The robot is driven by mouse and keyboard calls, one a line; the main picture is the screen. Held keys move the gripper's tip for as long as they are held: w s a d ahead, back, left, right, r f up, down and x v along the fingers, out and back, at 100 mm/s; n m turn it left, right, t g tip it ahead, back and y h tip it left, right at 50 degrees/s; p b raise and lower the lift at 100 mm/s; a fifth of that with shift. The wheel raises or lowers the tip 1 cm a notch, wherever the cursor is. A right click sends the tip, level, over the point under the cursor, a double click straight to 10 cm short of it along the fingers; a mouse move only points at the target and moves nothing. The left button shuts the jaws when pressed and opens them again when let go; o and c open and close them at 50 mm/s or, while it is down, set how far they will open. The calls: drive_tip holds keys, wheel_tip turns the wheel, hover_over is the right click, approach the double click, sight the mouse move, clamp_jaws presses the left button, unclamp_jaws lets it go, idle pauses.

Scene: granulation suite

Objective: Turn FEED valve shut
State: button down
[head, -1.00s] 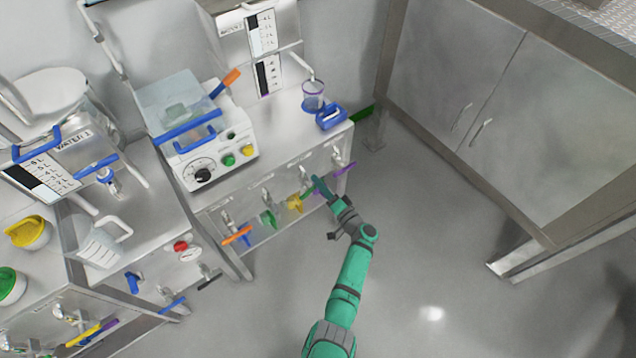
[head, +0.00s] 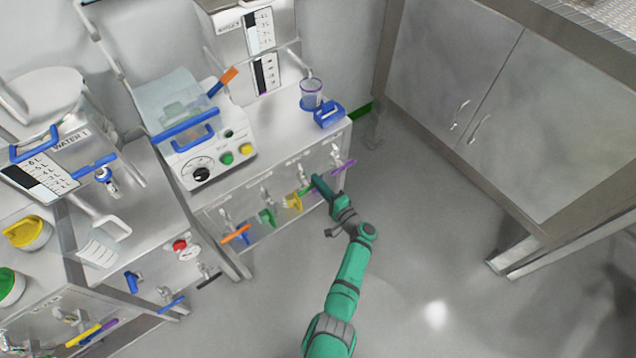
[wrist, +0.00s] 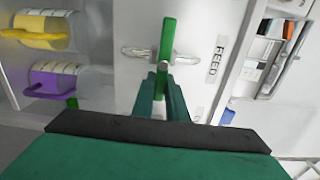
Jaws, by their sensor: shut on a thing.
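The FEED valve's green lever handle (wrist: 167,38) stands near upright in the wrist view, left of the FEED label (wrist: 215,58). It lies across a clear or metallic valve body (wrist: 184,59). My gripper (wrist: 162,92) is shut on the lower end of this handle, and its fingers hide that end. In the head view my gripper (head: 318,183) is at the front panel of the middle bench, and only a little of the green handle (head: 305,191) shows beside it.
A purple handle (head: 343,167) is close to the right of my gripper; yellow (head: 293,203), green and orange (head: 236,234) ones are to its left. A blue-handled item (head: 328,114) sits on the bench above. The floor to the right is open up to the steel cabinet (head: 450,90).

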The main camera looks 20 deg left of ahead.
drive_tip(key=shift+f, duration=0.1)
drive_tip(key=c, duration=1.8)
unclamp_jaws()
drive_tip(key=shift+o, duration=0.2)
drive_tip(key=shift+d, duration=0.1)
drive_tip(key=v, duration=1.1)
